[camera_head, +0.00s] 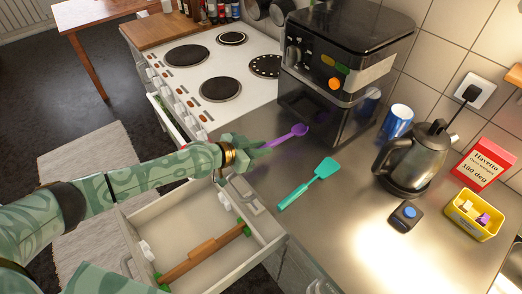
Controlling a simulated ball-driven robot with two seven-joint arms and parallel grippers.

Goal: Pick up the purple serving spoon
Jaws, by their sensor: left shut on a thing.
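The purple serving spoon (298,131) is over the steel counter, in front of the black coffee machine. My left gripper (262,147) is shut on the spoon's handle end, and the spoon's head points right and away. The fingers hide part of the handle. I cannot tell whether the spoon touches the counter. My right gripper does not show.
A teal spatula (309,183) lies on the counter (335,222) close by. The black machine (343,52) stands behind the spoon. An open drawer (270,241) holds a wooden-handled thing (203,256). A kettle (410,158) and yellow tub (474,215) stand right.

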